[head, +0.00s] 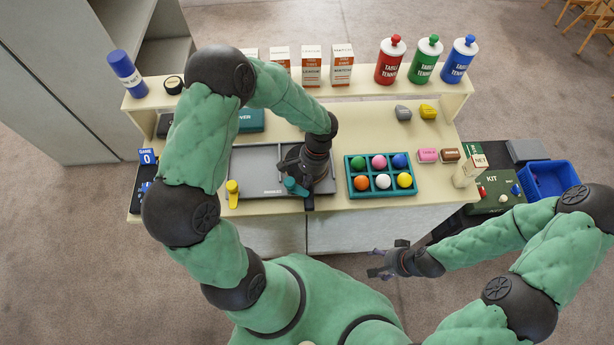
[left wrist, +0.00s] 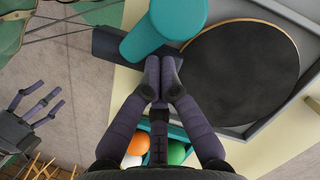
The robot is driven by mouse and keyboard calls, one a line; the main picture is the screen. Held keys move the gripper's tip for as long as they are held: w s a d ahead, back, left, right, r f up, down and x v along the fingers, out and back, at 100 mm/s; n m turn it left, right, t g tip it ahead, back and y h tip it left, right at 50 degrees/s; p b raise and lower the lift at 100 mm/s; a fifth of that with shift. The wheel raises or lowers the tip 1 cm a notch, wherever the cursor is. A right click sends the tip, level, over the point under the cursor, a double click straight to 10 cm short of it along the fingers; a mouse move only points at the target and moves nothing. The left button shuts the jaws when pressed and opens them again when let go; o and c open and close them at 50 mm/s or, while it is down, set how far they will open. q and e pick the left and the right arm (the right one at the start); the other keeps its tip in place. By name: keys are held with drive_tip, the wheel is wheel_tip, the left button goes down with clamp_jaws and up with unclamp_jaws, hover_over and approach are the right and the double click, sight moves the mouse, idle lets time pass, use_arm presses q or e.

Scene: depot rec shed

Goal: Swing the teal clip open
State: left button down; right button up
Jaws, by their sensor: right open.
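The teal clip (head: 292,186) sits on the front edge of a grey tray (head: 262,158). In the left wrist view the teal clip (left wrist: 165,28) is a rounded lever slanting over a dark base. My left gripper (left wrist: 160,75) has its fingertips together right beside the lever, over the dark base; nothing shows between them. Whether they touch the clip I cannot tell. In the head view my left arm partly covers the tray and the gripper. My right gripper (head: 384,263) is open and empty, in front of the counter.
A black paddle (left wrist: 243,73) lies in the tray. A teal ball rack (head: 352,187) with coloured balls is right of the tray. Canisters and boxes line the back shelf. A blue bin (head: 551,177) stands right.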

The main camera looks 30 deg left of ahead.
sight(300, 192)
use_arm(q)
drive_tip(key=shift+s+d+m+t+y, duration=0.2)
drive_tip(key=shift+s+m, duration=0.3)
drive_tip(key=shift+m, duration=0.55)
drive_tip(key=shift+s+d+m+t+y, duration=0.1)
drive_tip(key=shift+s+d+m+y, duration=0.3)
drive_tip(key=shift+m, duration=0.65)
drive_tip(key=shift+s+m+t, duration=0.15)
drive_tip(key=shift+s+m, duration=0.35)
drive_tip(key=shift+m, duration=0.4)
drive_tip(key=shift+s+m+t, duration=0.15)
drive_tip(key=shift+s+m, duration=0.3)
drive_tip(key=shift+m, duration=0.45)
drive_tip(key=shift+a, duration=0.15)
drive_tip(key=shift+w+a, duration=0.15)
drive_tip(key=shift+a, duration=0.55)
